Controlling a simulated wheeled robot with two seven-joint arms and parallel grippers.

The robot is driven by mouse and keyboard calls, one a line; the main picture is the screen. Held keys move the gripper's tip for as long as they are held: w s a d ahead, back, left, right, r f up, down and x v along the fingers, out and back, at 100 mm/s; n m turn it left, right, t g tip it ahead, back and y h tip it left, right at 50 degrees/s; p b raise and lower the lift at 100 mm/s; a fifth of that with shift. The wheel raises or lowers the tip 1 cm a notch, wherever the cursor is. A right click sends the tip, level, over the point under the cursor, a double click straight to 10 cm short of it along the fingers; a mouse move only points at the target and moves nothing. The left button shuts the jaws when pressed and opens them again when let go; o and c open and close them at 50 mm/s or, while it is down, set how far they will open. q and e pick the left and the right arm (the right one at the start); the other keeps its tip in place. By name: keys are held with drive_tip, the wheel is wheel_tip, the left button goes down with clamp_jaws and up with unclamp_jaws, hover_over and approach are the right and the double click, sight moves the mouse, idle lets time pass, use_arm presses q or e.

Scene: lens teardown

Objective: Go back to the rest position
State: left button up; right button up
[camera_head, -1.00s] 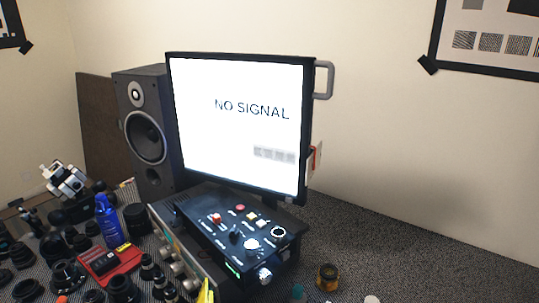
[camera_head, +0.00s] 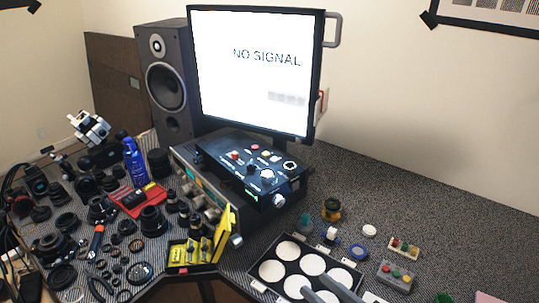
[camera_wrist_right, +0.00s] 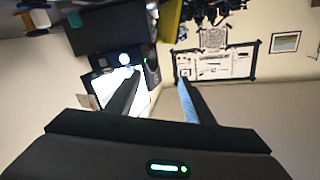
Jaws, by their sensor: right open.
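My right gripper (camera_head: 315,285) shows at the bottom edge of the head view as two grey fingers, over the front part of a tray with white round pads (camera_head: 285,251). In the right wrist view, the two dark fingers (camera_wrist_right: 157,90) stand apart with nothing between them, so it is open and empty. My left gripper is not in view.
A monitor (camera_head: 255,85) reading "NO SIGNAL" stands behind a black control box (camera_head: 238,160). A speaker (camera_head: 165,90) is behind, at left. Lens parts, a blue bottle (camera_head: 134,160) and a red tray (camera_head: 122,205) crowd the left. The table's right rear is clear.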

drive_tip(key=s+d+f+g+h, duration=0.3)
drive_tip(key=s+f+g+h, duration=0.35)
drive_tip(key=f, duration=0.55)
drive_tip(key=s+d+f+m+g+h, duration=0.1)
drive_tip(key=s+d+f+g+h, duration=0.1)
drive_tip(key=s+d, duration=0.35)
drive_tip(key=s+d+f+m+g+h, duration=0.1)
drive_tip(key=s+d+f+m+h, duration=0.15)
drive_tip(key=s, duration=0.55)
wheel_tip(320, 180, down, 29)
drive_tip(key=s+n+g, duration=0.1)
drive_tip(key=s+g, duration=0.1)
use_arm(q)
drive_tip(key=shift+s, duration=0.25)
use_arm(e)
drive_tip(key=s+d+f, duration=0.2)
drive_tip(key=s+f, duration=1.4)
drive_tip(key=s, duration=0.1)
drive_tip(key=shift+s+d+f+g+h, duration=0.3)
drive_tip(key=shift+d+f+g, duration=0.05)
drive_tip(key=shift+f+g, duration=0.1)
